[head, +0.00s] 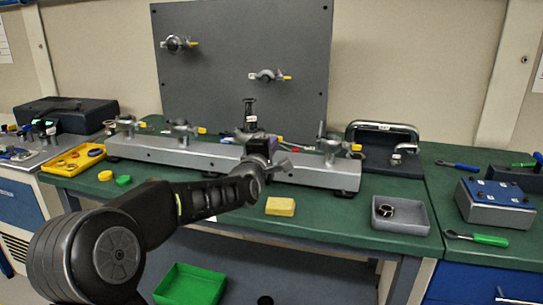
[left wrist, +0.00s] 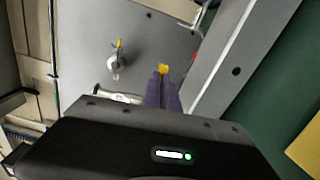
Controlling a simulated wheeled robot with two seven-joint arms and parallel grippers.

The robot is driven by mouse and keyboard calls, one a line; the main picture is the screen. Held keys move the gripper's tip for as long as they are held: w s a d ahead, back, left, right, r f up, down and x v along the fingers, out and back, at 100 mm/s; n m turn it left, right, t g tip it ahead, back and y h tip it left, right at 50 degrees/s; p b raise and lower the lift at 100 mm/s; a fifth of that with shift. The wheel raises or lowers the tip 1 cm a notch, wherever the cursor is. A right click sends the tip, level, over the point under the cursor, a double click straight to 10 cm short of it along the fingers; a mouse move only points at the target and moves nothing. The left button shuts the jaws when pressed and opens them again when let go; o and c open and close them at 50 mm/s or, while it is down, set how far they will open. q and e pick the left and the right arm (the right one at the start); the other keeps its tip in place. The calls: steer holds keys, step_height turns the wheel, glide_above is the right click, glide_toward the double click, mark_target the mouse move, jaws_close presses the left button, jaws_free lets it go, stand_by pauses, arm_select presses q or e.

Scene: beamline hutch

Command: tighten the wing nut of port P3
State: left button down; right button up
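My left gripper (head: 262,146) reaches over the middle of the grey rail (head: 148,150). In the left wrist view its purple fingers (left wrist: 162,88) are close together, with a yellow wing nut end (left wrist: 163,69) at their tips. They appear shut on it. A black fitting with a small white label (head: 250,119) stands on the rail just behind the gripper. The label is too small to read, so I cannot confirm it is P3. Other clamped ports stand on the rail at the left (head: 125,125), beside that (head: 183,129), and at the right (head: 328,144). My right gripper is out of view.
The dark upright panel (head: 225,75) behind carries two clamps with yellow ends. A yellow block (head: 280,206) and a grey tray (head: 401,224) holding a ring lie in front. A yellow tray (head: 72,161) is left, a blue-topped box (head: 495,203) right. The green bench front is mostly free.

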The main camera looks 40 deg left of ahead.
arm_select(q)
steer(key=m+b, duration=0.1)
steer(key=m, duration=0.1)
steer(key=f+m+b, duration=0.1)
steer(key=m+b, duration=0.1)
steer(key=m, duration=0.1)
steer(key=m+b, duration=0.1)
steer(key=m, duration=0.1)
steer(key=shift+a+f+m, duration=0.1)
steer(key=shift+f+m, duration=0.15)
steer(key=shift+m, duration=0.15)
steer(key=shift+b, duration=0.3)
steer(key=c, duration=1.9)
jaws_free()
steer(key=shift+s, duration=0.1)
steer(key=shift+r, duration=0.1)
steer(key=b+v, duration=0.1)
steer(key=v, duration=0.6)
steer(key=shift+s, duration=0.4)
